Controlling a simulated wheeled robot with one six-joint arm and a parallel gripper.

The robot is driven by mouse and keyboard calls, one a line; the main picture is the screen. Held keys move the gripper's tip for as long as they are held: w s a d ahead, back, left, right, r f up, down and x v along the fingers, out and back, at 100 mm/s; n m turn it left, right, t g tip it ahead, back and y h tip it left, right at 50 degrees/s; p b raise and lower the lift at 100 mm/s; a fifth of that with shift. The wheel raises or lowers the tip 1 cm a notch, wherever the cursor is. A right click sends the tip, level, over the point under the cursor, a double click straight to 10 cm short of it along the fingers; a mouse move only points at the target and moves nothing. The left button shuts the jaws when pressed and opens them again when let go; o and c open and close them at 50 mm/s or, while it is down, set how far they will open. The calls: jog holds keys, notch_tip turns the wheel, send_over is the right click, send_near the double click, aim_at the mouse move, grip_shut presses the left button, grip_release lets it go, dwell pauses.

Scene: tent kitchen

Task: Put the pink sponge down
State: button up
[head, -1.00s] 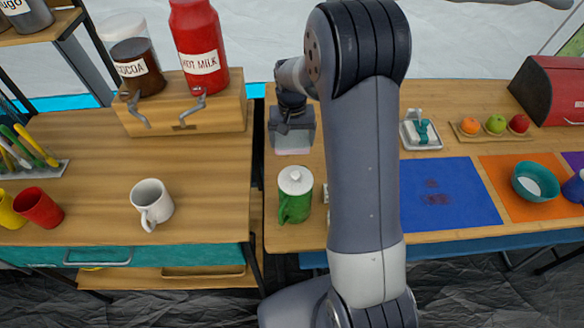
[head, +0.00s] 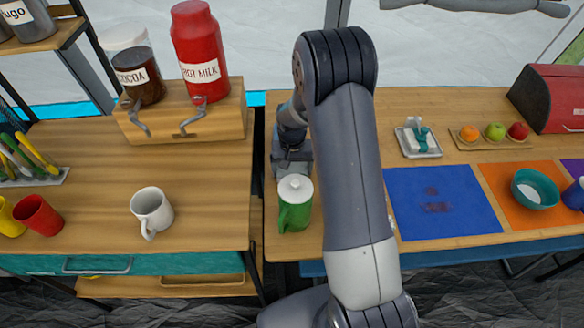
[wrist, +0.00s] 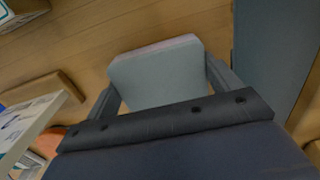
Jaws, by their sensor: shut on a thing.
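My gripper (head: 292,158) is low over the wooden table (head: 462,98), just behind the green jug with a white lid (head: 294,212). In the wrist view my gripper (wrist: 160,88) is shut on the sponge (wrist: 157,80), which shows a pale grey face and a thin pink far edge. The fingers sit on either side of it. In the head view the sponge is hidden behind the jug and gripper. I cannot tell whether the sponge touches the table.
A blue mat with dark stains (head: 440,205) lies right of my arm. A white dish (head: 418,142) stands behind it. A fruit board (head: 492,142) and red bread box (head: 552,95) are further right. A gap separates this table from the left counter (head: 80,150).

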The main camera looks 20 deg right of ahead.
aim_at(292, 169)
jog(key=o, duration=0.9)
jog(key=shift+f, duration=0.1)
notch_tip(292, 169, up, 12)
jog(key=shift+r, duration=0.15)
